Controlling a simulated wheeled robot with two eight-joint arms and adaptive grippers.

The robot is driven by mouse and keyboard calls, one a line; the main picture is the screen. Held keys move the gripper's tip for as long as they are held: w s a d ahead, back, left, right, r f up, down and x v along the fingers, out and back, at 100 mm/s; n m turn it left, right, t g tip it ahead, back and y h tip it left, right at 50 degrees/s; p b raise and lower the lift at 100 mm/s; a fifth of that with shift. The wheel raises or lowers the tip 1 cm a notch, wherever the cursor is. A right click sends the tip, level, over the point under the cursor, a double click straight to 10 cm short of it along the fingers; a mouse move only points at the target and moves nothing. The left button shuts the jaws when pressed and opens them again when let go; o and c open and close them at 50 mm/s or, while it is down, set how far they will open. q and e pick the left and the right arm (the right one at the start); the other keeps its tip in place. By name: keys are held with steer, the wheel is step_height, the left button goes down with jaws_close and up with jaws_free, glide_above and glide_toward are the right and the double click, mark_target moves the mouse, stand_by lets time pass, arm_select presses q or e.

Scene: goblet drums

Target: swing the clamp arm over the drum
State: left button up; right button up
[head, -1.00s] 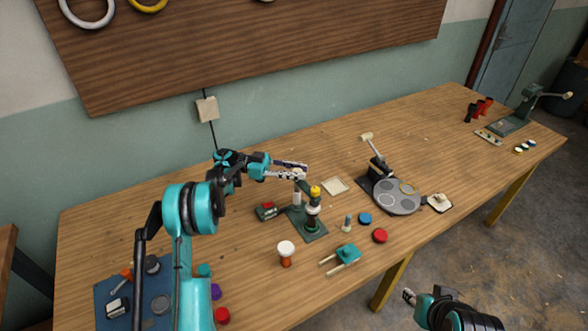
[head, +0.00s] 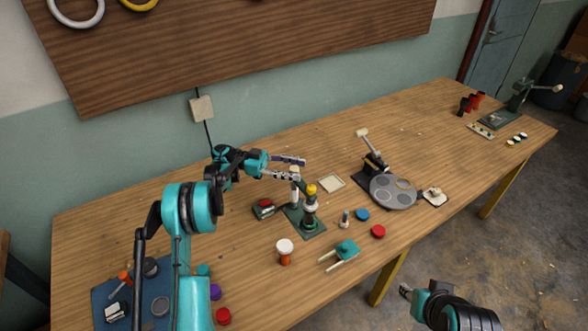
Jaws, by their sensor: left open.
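The clamp stand has a green base plate (head: 318,229) and a pale upright post (head: 294,194) near the middle of the table. Its dark green clamp arm (head: 302,184) reaches from the post toward a yellow knob (head: 311,189). The knob appears above a small green-and-white drum (head: 309,213) on the plate; whether it touches the drum is unclear. My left gripper (head: 301,169) is open at the post's top, fingers pointing right. A pale tip shows by its lower finger; contact is unclear. My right gripper (head: 405,291) is at the lower right, off the table, its jaws too small to read.
A grey round turntable (head: 393,192) stands to the right. A blue tray (head: 130,302) is at lower left.

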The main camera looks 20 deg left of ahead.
arm_select(q)
step_height(320, 180, up, 10)
stand_by(0.6)
